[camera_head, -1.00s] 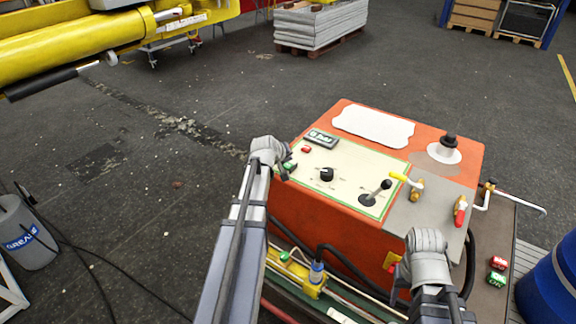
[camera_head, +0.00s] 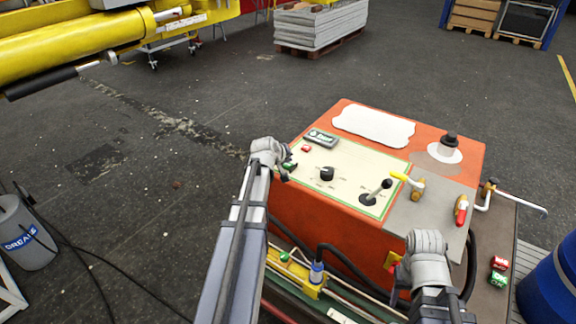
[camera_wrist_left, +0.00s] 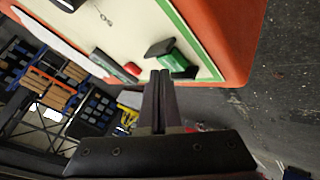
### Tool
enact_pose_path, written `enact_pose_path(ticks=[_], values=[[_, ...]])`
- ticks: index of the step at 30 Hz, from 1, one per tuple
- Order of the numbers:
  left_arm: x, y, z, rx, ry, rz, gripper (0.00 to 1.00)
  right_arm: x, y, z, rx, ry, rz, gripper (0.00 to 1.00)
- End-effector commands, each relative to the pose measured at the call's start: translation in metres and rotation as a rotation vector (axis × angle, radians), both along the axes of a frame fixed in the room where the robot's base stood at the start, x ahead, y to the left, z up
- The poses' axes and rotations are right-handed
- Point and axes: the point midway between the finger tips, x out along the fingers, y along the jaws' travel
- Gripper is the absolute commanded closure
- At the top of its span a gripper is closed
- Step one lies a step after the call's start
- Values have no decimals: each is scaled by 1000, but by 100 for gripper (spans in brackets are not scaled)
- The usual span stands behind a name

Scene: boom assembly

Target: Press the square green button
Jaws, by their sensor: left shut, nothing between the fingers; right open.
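The square green button (camera_head: 289,165) is at the left front corner of the cream panel, partly hidden by my left gripper in the head view. In the left wrist view the green button (camera_wrist_left: 173,61) stands out from the panel with a dark flat piece beside it. My left gripper (camera_head: 286,174) is shut and empty. Its fingertips (camera_wrist_left: 160,73) are right at the button's edge; I cannot tell whether they touch it. My right gripper (camera_head: 397,275) is open, low in front of the orange box, its fingers mostly hidden.
The panel (camera_head: 345,180) on the orange box carries a red button (camera_head: 306,149), a display (camera_head: 321,138), a black knob (camera_head: 327,173) and a joystick (camera_head: 377,192). Yellow and red valve handles (camera_head: 461,207) stand to the right. A blue barrel (camera_head: 553,280) is at far right.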

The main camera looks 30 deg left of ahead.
Motion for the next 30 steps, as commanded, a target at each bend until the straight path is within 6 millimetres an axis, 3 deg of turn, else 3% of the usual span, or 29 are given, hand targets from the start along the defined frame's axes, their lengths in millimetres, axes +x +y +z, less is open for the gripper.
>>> enact_pose_path(ticks=[30], values=[[0,0,-10,0,0,0,100,0,0,-10,0,0,0,50]])
